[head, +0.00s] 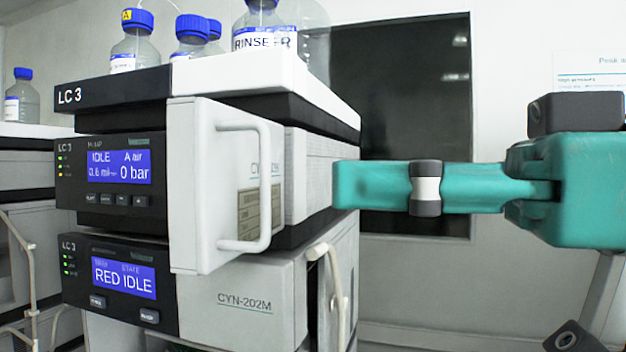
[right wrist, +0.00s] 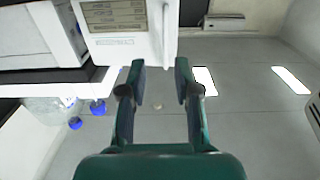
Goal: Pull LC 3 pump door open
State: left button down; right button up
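The LC 3 pump door (head: 195,190) is a white panel with a white bar handle (head: 265,185) and a beige label. It appears to stand ajar, its left edge forward of the housing and overlapping the lower unit in the head view. My right gripper (head: 345,186) is teal, to the right of the handle and apart from it in the head view. In the right wrist view my right gripper (right wrist: 160,68) is open, its fingers spread and empty. The door (right wrist: 112,45) and handle (right wrist: 165,28) show just ahead of the fingertips. My left gripper is out of view.
A display panel (head: 116,175) sits left of the door. Below is a CYN-202M unit (head: 235,300) with a RED IDLE screen. Blue-capped bottles (head: 135,42) stand on top. Another stack (head: 20,215) is at left. Open floor (right wrist: 240,125) shows in the wrist view.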

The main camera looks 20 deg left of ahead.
jog(key=d, duration=0.6)
jog(key=shift+s, duration=0.1)
